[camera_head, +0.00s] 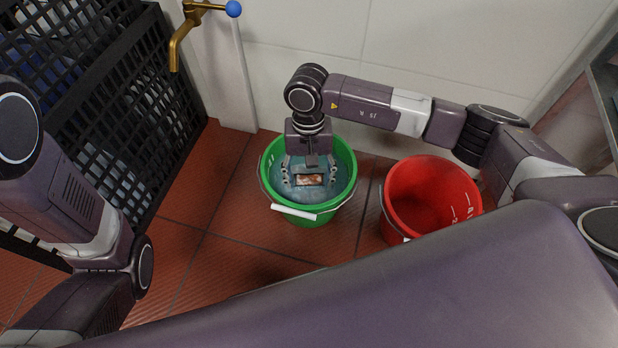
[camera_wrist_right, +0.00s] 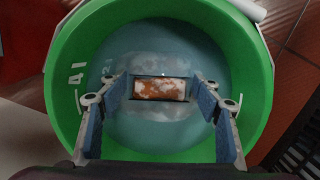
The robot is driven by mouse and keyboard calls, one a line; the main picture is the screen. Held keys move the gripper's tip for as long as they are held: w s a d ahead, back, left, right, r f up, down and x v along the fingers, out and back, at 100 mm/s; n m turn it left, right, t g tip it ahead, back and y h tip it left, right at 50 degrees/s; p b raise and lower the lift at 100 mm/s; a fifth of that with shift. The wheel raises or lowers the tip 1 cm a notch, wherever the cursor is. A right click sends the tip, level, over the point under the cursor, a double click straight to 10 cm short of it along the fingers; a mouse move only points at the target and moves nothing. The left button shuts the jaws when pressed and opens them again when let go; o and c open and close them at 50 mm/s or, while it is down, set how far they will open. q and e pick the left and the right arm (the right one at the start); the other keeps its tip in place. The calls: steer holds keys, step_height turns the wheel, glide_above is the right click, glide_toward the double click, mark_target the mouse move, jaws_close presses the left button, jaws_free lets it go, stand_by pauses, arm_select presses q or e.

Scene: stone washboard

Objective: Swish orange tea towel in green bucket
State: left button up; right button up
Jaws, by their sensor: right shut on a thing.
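The green bucket (camera_head: 351,166) stands on the red floor with bluish water in it, and its green wall rings the right wrist view (camera_wrist_right: 254,75). My right gripper (camera_head: 309,181) reaches down into the bucket. It is shut on the orange tea towel (camera_head: 310,179), gripping it from both sides. In the right wrist view the orange, white-patched towel (camera_wrist_right: 160,88) lies between the fingertips, low in the bucket at the water. How much of the towel is under water I cannot tell. My left arm is at the left of the head view; its gripper is out of view.
A red bucket (camera_head: 418,190) stands close to the right of the green one. A white-gripped handle (camera_head: 293,213) hangs at the green bucket's front. A black crate (camera_head: 125,90) is at the left, a brass tap (camera_head: 181,42) above, and a tiled wall (camera_head: 300,50) behind.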

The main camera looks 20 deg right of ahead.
steer(key=shift+r+p, duration=0.7)
steer(key=shift+r, duration=0.1)
steer(key=shift+f+b, duration=0.95)
steer(key=shift+f, duration=0.15)
steer(key=shift+r+p, duration=0.8)
steer(key=shift+r, duration=0.35)
step_height(320, 180, down, 2)
steer(key=shift+f+b, duration=0.15)
steer(key=shift+b, duration=0.9)
steer(key=shift+r+p, duration=0.8)
steer(key=shift+r, duration=0.35)
steer(key=shift+f+b, duration=0.95)
steer(key=shift+f, duration=0.2)
steer(key=shift+r+p, duration=0.75)
steer(key=shift+r, duration=0.35)
step_height(320, 180, down, 2)
steer(key=shift+f+b, duration=0.1)
steer(key=shift+b, duration=0.85)
steer(key=shift+r+p, duration=0.8)
steer(key=shift+r, duration=0.35)
step_height(320, 180, down, 2)
steer(key=shift+f+b, duration=0.15)
steer(key=shift+b, duration=0.85)
steer(key=shift+r+p, duration=0.8)
steer(key=shift+r, duration=0.35)
steer(key=shift+f+b, duration=0.95)
steer(key=shift+f, duration=0.25)
steer(key=shift+r, duration=0.15)
